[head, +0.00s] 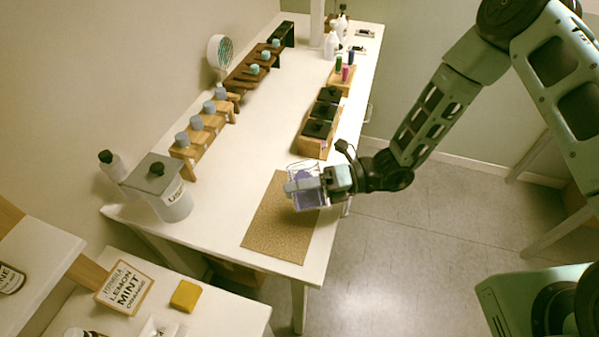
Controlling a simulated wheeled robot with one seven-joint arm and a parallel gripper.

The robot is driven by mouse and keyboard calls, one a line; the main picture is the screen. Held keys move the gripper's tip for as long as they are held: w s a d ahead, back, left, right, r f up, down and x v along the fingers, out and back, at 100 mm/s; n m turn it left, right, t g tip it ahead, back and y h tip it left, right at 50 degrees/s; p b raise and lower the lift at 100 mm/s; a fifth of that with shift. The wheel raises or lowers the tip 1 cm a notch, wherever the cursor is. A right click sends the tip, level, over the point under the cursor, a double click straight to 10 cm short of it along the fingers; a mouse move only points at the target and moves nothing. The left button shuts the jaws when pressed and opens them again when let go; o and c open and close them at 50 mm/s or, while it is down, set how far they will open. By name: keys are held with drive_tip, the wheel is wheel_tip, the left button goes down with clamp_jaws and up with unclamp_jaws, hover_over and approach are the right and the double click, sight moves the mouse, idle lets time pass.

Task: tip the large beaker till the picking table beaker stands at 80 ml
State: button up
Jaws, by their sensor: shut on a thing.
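My gripper (318,183) is at the right edge of the white table, above the cork mat (266,228). It is shut on a clear beaker (308,202) with purple liquid in it, which I take to be the large beaker. Its tilt is hard to make out at this size. The gripper and arm cover part of the beaker. A second beaker cannot be told apart from the held one here. No volume marks or liquid level can be read.
Wooden racks with grey-capped bottles (197,123) stand along the table's left side. A grey bin (163,187) is at the near left corner. A wooden box with black-lidded jars (318,130) stands behind the gripper. The table's middle is clear. A yellow block (186,295) lies on the lower surface.

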drive_tip(key=shift+f+m+p, duration=0.1)
drive_tip(key=shift+m+p, duration=0.2)
drive_tip(key=shift+p, duration=0.05)
idle(1.4)
drive_tip(key=shift+r+n, duration=0.25)
drive_tip(key=shift+n, duration=0.4)
drive_tip(key=shift+r+n, duration=0.25)
drive_tip(key=shift+n, duration=0.4)
drive_tip(key=shift+f, duration=0.1)
drive_tip(key=shift+s+d+f+n+t+y+b, duration=0.1)
drive_tip(key=shift+s+f+n+t+y+b, duration=0.1)
drive_tip(key=shift+f+n+b, duration=0.35)
drive_tip(key=shift+s+f+n+t+y+b, duration=0.15)
drive_tip(key=shift+f+n+b, duration=0.2)
drive_tip(key=shift+f+b, duration=0.25)
drive_tip(key=f+n+b, duration=0.1)
drive_tip(key=s+f+n+b, duration=0.1)
drive_tip(key=n, duration=0.1)
drive_tip(key=shift+f, duration=0.3)
drive_tip(key=shift+s+d+n, duration=0.1)
drive_tip(key=shift+n, duration=0.2)
drive_tip(key=n, duration=0.1)
drive_tip(key=s+n, duration=0.1)
drive_tip(key=n, duration=0.1)
drive_tip(key=s+n+y, duration=0.1)
drive_tip(key=shift+s+d+f+n, duration=0.2)
drive_tip(key=shift+s+f+n, duration=0.05)
drive_tip(key=shift+f+n, duration=0.15)
